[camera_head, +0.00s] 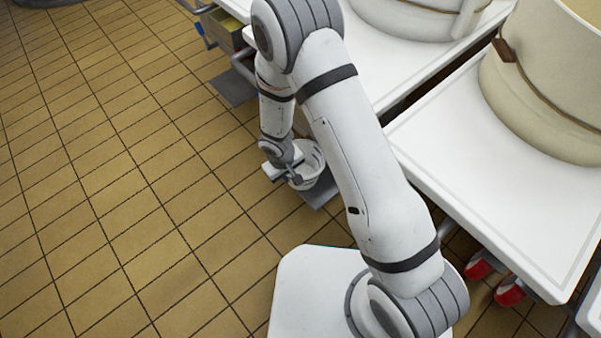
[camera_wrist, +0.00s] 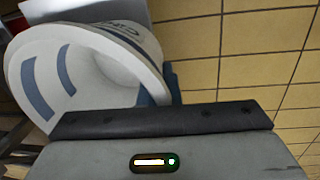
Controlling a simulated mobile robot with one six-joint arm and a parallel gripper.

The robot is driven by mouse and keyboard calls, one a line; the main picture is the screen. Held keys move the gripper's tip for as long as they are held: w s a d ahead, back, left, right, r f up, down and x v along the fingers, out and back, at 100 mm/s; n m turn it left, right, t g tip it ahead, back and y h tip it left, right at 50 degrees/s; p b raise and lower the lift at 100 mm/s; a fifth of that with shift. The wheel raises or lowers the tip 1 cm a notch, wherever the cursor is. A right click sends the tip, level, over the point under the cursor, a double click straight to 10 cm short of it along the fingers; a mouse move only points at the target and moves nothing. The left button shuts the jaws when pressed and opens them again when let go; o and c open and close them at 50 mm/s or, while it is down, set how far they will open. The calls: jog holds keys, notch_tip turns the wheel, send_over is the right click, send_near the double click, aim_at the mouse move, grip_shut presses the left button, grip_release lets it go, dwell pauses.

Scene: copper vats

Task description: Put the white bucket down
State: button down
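The white bucket (camera_head: 311,160) is low by the floor at the left side of the white tables, partly hidden by my gripper (camera_head: 286,172). In the wrist view the bucket (camera_wrist: 122,38) shows its open mouth, blue-grey stripes inside and dark lettering outside. My gripper (camera_wrist: 160,90) is at the bucket's rim, with a dark finger against its outer side; the wall appears to be between the fingers. The gripper body hides the lower part of the wrist view. I cannot tell whether the bucket's base touches what is under it.
A grey plate (camera_head: 322,195) lies on the floor under or beside the bucket, and another (camera_head: 233,88) lies farther back. White tables (camera_head: 480,170) with large cream vats (camera_head: 545,85) stand at the right. Red-and-white casters (camera_head: 510,291) are under the near table. Tiled floor at left is clear.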

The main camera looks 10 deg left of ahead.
aim_at(299, 168)
jog(key=w+d, duration=0.2)
jog(key=w, duration=0.1)
jog(key=shift+d, duration=0.4)
jog(key=shift+w+d+f, duration=0.1)
jog(key=shift+f, duration=0.05)
jog(key=shift+f+b, duration=1.1)
jog(key=shift+f, duration=0.5)
jog(key=shift+f, duration=0.1)
jog(key=shift+f, duration=0.15)
jog(key=c, duration=1.6)
grip_release()
jog(key=shift+c, duration=0.2)
